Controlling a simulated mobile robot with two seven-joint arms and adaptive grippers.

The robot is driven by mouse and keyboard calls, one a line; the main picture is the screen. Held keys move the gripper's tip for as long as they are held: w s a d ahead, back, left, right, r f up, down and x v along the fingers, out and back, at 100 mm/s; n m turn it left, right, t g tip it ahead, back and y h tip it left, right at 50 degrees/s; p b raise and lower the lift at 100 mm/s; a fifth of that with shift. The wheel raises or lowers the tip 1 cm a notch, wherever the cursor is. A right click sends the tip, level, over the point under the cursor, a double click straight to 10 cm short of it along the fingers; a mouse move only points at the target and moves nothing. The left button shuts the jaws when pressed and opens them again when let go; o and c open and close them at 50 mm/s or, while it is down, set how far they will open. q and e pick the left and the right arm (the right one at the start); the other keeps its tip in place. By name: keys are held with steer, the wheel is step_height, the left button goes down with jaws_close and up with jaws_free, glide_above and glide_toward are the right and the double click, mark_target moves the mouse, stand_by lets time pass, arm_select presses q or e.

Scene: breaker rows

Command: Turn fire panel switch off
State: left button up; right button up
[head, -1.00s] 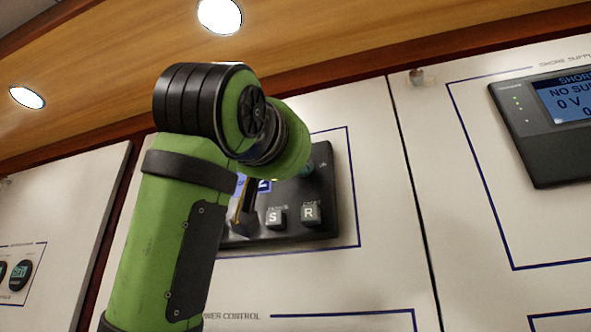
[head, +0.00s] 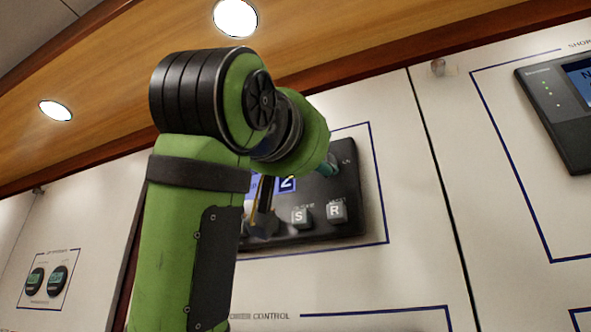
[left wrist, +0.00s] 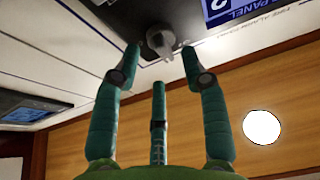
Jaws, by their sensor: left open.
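A grey rotary switch knob (left wrist: 160,41) stands out from the black face there. My left gripper (left wrist: 161,49) is open, its teal fingertips on either side of the knob; contact cannot be told. In the head view my green arm hides the knob and most of the gripper; a teal finger part (head: 331,164) shows.
A grey shore supply display (head: 556,115) is on the wall panel to the right. A wooden ceiling strip with round lamps (head: 235,18) runs above the panels. My right gripper is out of view.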

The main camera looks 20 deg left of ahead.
arm_select(q)
steer(key=v, duration=0.9)
steer(key=shift+s, duration=0.15)
